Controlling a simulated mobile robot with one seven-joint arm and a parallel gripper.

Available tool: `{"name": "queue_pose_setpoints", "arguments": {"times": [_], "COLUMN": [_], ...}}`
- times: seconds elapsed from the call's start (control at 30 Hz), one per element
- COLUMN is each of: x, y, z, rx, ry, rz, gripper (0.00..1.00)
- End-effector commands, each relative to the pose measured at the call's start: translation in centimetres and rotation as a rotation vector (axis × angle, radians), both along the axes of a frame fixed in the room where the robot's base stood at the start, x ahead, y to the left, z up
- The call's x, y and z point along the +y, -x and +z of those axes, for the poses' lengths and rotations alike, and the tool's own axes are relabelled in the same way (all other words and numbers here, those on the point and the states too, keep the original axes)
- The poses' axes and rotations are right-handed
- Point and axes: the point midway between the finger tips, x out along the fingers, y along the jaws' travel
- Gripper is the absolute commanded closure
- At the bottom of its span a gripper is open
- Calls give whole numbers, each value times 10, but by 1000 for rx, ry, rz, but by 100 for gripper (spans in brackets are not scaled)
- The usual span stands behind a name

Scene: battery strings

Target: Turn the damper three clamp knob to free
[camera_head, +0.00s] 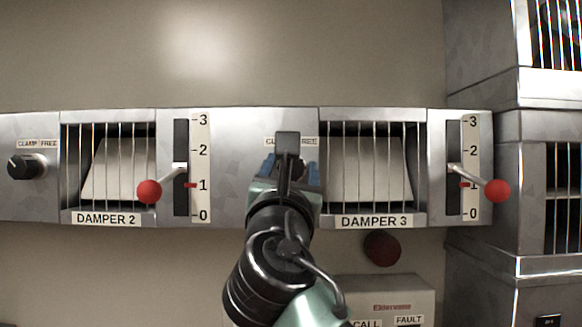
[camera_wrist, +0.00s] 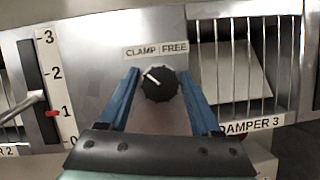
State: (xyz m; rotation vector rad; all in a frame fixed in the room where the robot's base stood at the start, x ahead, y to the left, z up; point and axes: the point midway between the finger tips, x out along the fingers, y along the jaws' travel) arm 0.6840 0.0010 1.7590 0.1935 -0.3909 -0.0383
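The damper three clamp knob (camera_wrist: 160,86) is a black round knob on the metal panel, below the CLAMP | FREE label (camera_wrist: 157,50). Its white pointer line points up and left, toward the CLAMP side. In the wrist view my gripper (camera_wrist: 159,76) is open, with one blue finger on each side of the knob and a visible gap on both sides. I cannot tell how far the fingertips are from the panel. In the head view my gripper (camera_head: 286,168) is in front of the knob and hides it.
The damper 3 grille (camera_head: 371,165) is right of the knob. Its lever with a red ball (camera_head: 497,190) is farther right, near level 1. Damper 2's red-ball lever (camera_head: 149,191) is to the left. A dark red round button (camera_head: 382,248) and a call box (camera_head: 385,300) are below.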

Motion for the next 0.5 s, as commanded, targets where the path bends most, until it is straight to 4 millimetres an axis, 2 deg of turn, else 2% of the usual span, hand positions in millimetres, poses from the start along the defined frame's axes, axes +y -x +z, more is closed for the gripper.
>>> {"name": "queue_pose_setpoints", "arguments": {"times": [0.03,0.33,0.5], "x": [0,0,0], "y": [0,0,0], "z": [0,0,0], "rx": [0,-1,-1], "ry": [0,0,-4], "rz": [0,0,0], "gripper": [46,100,100]}}
